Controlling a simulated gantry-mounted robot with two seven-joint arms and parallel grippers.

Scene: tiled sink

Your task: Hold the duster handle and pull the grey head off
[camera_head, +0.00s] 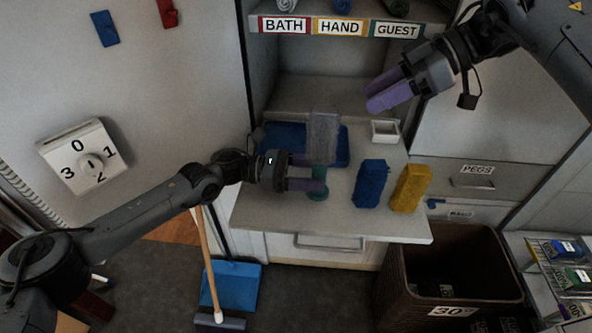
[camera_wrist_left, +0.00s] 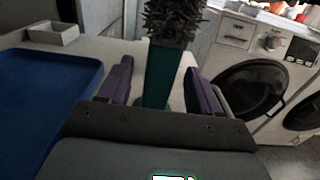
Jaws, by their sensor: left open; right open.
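The duster stands upright on the counter, with a fuzzy grey head (camera_head: 323,137) on top of a teal handle (camera_head: 319,180). In the left wrist view the spiky grey head (camera_wrist_left: 175,20) sits on the teal handle (camera_wrist_left: 160,75). My left gripper (camera_head: 322,172) is open, with its purple fingers on either side of the handle, below the head. In the left wrist view gaps show between the fingers (camera_wrist_left: 157,88) and the handle. My right gripper (camera_head: 376,90) is open and empty, up to the right of the head and apart from it.
A blue tray (camera_head: 280,133) lies behind the duster and a small white dish (camera_head: 385,131) is to its right. A blue block (camera_head: 370,184) and a yellow block (camera_head: 411,188) stand on the counter (camera_head: 290,215) to the right. A wicker basket (camera_head: 450,248) stands below.

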